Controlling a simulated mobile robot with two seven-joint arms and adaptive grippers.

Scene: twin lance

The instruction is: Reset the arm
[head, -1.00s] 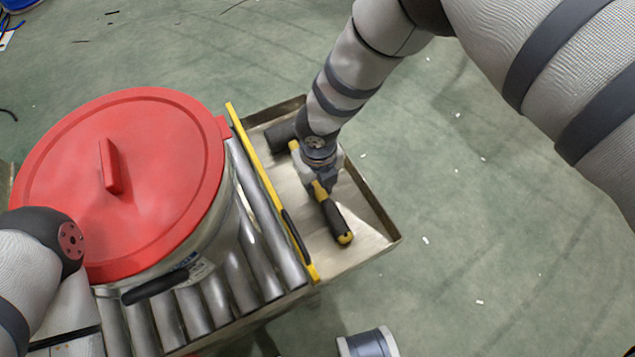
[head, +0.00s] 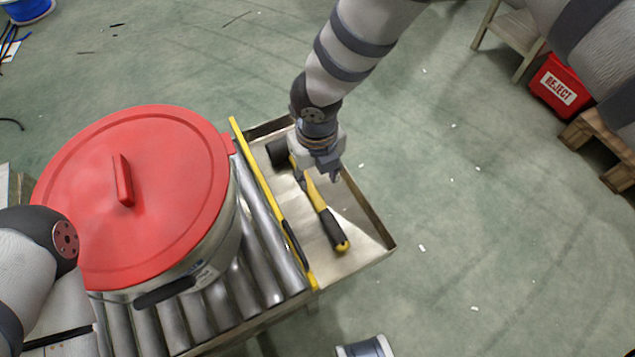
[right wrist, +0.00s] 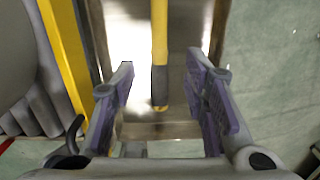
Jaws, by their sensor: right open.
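My right gripper (head: 322,176) hangs above the metal tray in the head view, open and empty. A mallet with a black head and a yellow and black handle (head: 326,215) lies in the tray below it. In the right wrist view the open fingers (right wrist: 160,100) stand on either side of the mallet's handle (right wrist: 160,45), with clear gaps. My left arm comes in at the left edge of the head view; its gripper does not show.
A steel pot with a red lid (head: 170,160) stands on a roller conveyor (head: 225,305) with a yellow side rail (head: 262,185). The metal tray (head: 375,255) adjoins it. A red REJECT bin (head: 562,88) is at the upper right. Green floor to the right is mostly clear.

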